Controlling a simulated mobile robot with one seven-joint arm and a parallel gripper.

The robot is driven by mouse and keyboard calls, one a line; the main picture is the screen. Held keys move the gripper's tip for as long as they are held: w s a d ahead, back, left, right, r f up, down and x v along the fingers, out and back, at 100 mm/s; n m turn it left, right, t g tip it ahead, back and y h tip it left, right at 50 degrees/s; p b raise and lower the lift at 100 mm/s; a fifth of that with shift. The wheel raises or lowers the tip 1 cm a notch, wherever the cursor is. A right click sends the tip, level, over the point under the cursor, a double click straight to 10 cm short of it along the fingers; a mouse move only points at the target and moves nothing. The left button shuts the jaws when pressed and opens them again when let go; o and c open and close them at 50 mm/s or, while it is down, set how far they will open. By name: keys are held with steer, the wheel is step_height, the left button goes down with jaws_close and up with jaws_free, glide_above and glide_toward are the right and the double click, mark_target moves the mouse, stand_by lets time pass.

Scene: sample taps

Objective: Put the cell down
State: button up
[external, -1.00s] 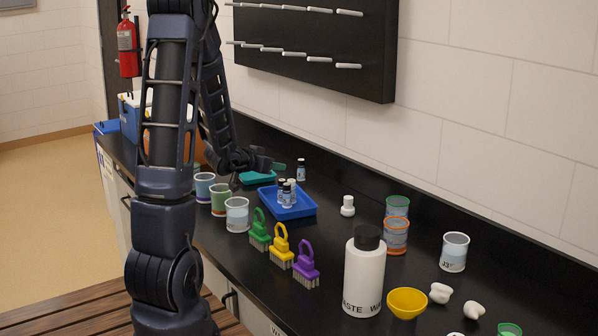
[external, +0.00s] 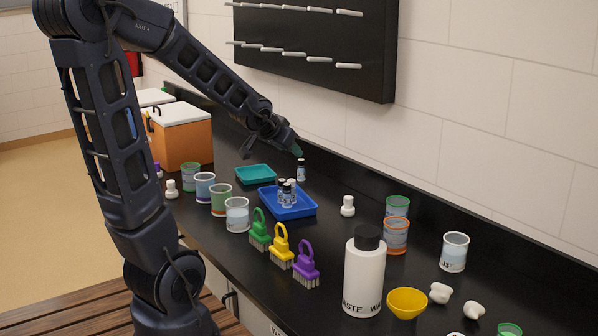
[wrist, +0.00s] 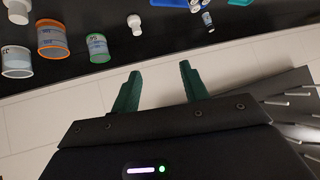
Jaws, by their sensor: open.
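A small dark-capped vial (external: 301,170), which may be the cell, stands upright and alone on the black counter near the wall. It also shows near the top of the wrist view (wrist: 207,20). Several similar vials (external: 286,196) stand in the blue tray (external: 298,212). My gripper (external: 297,150) is above the lone vial in the external view; I cannot tell the exact gap. In the wrist view my gripper (wrist: 158,86) has its green fingers spread, with nothing between them but wall behind.
A teal tray (external: 255,174) lies behind the blue one. Several labelled cups, brushes (external: 281,247), a white bottle (external: 364,275) and a yellow bowl (external: 407,303) stand along the counter. A pegboard (external: 315,45) hangs on the wall. An orange box (external: 181,138) is at the far end.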

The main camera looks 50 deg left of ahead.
steer(key=s+d+r+m+g+h, duration=0.1)
steer(key=s+d+r+g+h, duration=0.1)
steer(key=s+d, duration=0.7)
steer(key=s+d+r+m+g+h, duration=0.1)
steer(key=s+d+r+g, duration=0.1)
steer(key=s+d, duration=0.7)
steer(key=shift+s+d+r+m+h, duration=0.3)
steer(key=shift+s+r+h, duration=0.1)
steer(key=shift+s, duration=0.2)
